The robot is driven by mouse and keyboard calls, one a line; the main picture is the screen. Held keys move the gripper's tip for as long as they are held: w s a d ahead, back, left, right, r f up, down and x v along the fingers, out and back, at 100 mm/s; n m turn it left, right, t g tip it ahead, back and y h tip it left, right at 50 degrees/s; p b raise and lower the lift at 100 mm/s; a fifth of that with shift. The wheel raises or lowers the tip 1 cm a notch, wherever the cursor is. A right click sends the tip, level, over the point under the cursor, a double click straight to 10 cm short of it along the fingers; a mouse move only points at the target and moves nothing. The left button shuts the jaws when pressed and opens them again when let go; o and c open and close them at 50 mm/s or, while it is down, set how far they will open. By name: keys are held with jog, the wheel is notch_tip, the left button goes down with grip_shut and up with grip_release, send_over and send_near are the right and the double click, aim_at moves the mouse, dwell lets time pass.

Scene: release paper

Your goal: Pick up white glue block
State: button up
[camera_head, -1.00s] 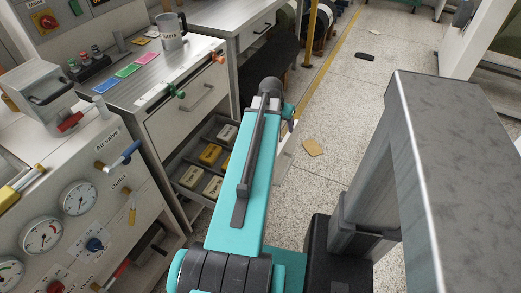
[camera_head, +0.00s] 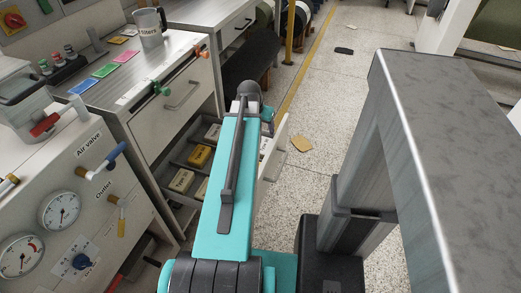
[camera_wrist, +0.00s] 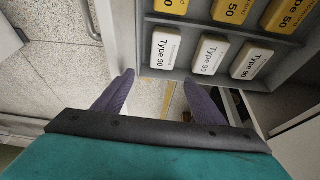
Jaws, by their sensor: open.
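Three white blocks marked "Type 90" lie in a row in an open grey drawer in the wrist view: a left one (camera_wrist: 165,51), a middle one (camera_wrist: 210,55) and a right one (camera_wrist: 251,62). In the head view, white blocks (camera_head: 181,180) also show in the drawer, partly hidden by my arm. My gripper (camera_wrist: 160,95) is open, its two purple fingers apart and empty. In the wrist picture its fingertips are just below the left and middle white blocks; the height between them is unclear.
Yellow "Type 50" blocks (camera_wrist: 232,10) lie beside the white ones in the drawer. The drawer's front panel (camera_wrist: 123,30) stands close to the gripper. A workbench (camera_head: 180,60) with a mug (camera_head: 149,27) is above the drawer. Speckled floor to the right is mostly clear.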

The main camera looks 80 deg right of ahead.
aim_at(263, 145)
jog(key=shift+w+f+b, duration=0.15)
jog(key=shift+f+b, duration=1.55)
jog(key=shift+f, duration=0.35)
jog(key=shift+f, duration=0.1)
jog(key=shift+b+x, duration=0.6)
jog(key=shift+x, duration=3.65)
jog(key=shift+w+b+x, duration=0.2)
jog(key=shift+b+x, duration=0.35)
jog(key=shift+x, duration=2)
jog(key=shift+d+f, duration=0.1)
jog(key=shift+d, duration=0.05)
jog(key=shift+c, duration=0.3)
jog(key=c, duration=1.1)
